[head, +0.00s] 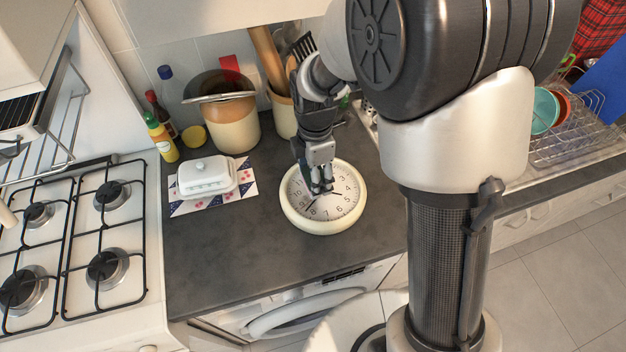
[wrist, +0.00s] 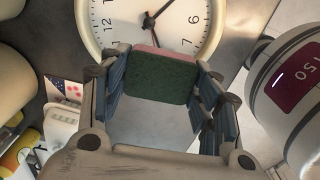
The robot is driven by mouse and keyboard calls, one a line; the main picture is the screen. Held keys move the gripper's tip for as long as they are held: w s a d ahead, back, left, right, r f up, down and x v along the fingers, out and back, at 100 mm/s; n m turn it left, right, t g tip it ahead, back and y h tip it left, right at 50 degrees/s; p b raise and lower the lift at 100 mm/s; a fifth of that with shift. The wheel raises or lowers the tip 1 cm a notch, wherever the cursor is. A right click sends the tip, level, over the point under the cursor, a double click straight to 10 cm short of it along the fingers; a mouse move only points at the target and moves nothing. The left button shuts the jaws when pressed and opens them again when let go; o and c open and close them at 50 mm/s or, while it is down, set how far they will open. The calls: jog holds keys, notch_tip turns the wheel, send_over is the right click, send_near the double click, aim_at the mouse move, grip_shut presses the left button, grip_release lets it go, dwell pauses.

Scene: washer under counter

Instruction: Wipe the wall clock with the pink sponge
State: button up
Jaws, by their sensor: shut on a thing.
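The wall clock (head: 337,211), round with a cream rim and white face, lies face up on the dark counter. Its face and hands also show at the top of the wrist view (wrist: 172,12). My gripper (head: 321,190) points down over the clock face in the head view. In the wrist view my gripper (wrist: 160,85) is shut on the pink sponge (wrist: 160,78), which shows a dark green side and a thin pink edge. The sponge is at the clock's face; I cannot tell whether it touches. In the head view the fingers hide the sponge.
A white butter dish (head: 207,176) on a patterned mat (head: 247,188) stands left of the clock. A lidded crock (head: 231,130), bottles (head: 161,138) and a utensil holder (head: 284,118) stand behind. A gas hob (head: 75,235) is left, a dish rack (head: 575,140) right. The front counter is clear.

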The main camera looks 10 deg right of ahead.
aim_at(307, 200)
jog(key=shift+w+a+r+n+p, duration=0.2)
jog(key=shift+a+n+p, duration=0.4)
jog(key=shift+n+p, duration=0.55)
jog(key=shift+w+a+f+n, duration=0.1)
jog(key=shift+a+f+n, duration=0.15)
jog(key=shift+n, duration=0.2)
jog(key=shift+f+b, duration=3.05)
jog(key=shift+f, duration=1.05)
jog(key=shift+f+b, duration=0.3)
jog(key=shift+f, duration=0.15)
jog(key=shift+w, duration=0.2)
